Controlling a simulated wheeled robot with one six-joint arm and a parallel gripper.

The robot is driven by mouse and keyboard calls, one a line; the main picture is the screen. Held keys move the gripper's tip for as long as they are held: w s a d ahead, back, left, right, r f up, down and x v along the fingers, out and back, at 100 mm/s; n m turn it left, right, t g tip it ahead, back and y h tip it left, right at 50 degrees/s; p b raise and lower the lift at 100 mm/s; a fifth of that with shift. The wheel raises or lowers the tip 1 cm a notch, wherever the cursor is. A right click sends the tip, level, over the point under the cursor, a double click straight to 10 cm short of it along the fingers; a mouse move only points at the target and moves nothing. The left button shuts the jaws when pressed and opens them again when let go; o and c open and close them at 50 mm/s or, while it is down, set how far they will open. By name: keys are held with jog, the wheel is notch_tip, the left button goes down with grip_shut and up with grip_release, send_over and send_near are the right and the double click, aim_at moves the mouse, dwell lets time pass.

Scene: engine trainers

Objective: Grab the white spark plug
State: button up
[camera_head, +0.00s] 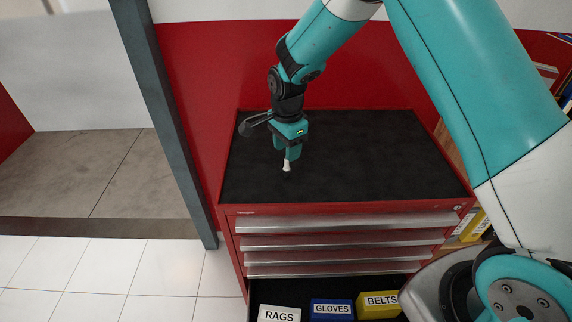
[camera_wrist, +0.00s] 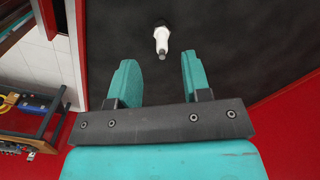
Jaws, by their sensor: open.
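The white spark plug (camera_head: 287,165) is near the left part of the black top of the red tool cabinet (camera_head: 350,150), just below my gripper (camera_head: 288,153) in the head view. In the wrist view the white spark plug (camera_wrist: 161,40) shows a white body, a dark upper end and a grey metal tip pointing toward my gripper (camera_wrist: 157,75). My gripper's two teal fingers are apart and nothing is between them. The plug is beyond the fingertips, between their lines. I cannot tell the exact height of the fingers above the top.
The bottom drawer is open and holds boxes labelled RAGS (camera_head: 279,314), GLOVES (camera_head: 332,310) and BELTS (camera_head: 380,304). A grey post (camera_head: 165,120) stands left of the cabinet. A red wall is behind it. The rest of the black top is clear.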

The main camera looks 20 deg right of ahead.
aim_at(287, 168)
jog(key=shift+w+f+p, duration=0.15)
jog(key=shift+f+p, duration=1.35)
jog(key=shift+f, duration=1.2)
grip_shut()
